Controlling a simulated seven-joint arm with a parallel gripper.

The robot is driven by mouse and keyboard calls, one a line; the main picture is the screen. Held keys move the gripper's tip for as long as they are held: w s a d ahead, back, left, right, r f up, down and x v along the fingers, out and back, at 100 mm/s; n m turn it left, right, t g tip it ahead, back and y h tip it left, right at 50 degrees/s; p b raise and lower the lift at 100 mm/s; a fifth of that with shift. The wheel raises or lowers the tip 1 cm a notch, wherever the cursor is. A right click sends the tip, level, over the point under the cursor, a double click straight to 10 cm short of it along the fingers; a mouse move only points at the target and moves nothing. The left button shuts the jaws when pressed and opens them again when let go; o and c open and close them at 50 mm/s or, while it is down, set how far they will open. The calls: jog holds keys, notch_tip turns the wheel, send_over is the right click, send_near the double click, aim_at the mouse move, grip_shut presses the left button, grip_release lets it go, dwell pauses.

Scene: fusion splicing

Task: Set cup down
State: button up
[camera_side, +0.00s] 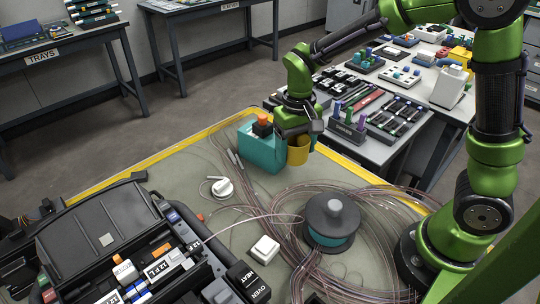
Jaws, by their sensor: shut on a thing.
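A yellow cup (298,152) is in my gripper (297,134), near the far right edge of the worktable. The dark fingers close on its upper part. The cup looks upright. I cannot tell whether its base touches the table or hangs a little above it. A teal block with an orange and black top (261,147) stands just left of the cup, close beside it.
The fusion splicer (105,222) fills the front left of the worktable (150,172). A dark spool (330,218) sits among looped fibres on the right. A white reel (222,187) and small white box (265,249) lie mid-table. A crowded side bench (393,152) stands behind.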

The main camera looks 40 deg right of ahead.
send_over(267, 211)
jog(key=shift+m, duration=0.6)
notch_tip(267, 211, down, 10)
jog(key=shift+r, duration=0.2)
jog(key=shift+f, duration=0.1)
jog(key=o, duration=1.1)
jog(key=shift+o, duration=0.2)
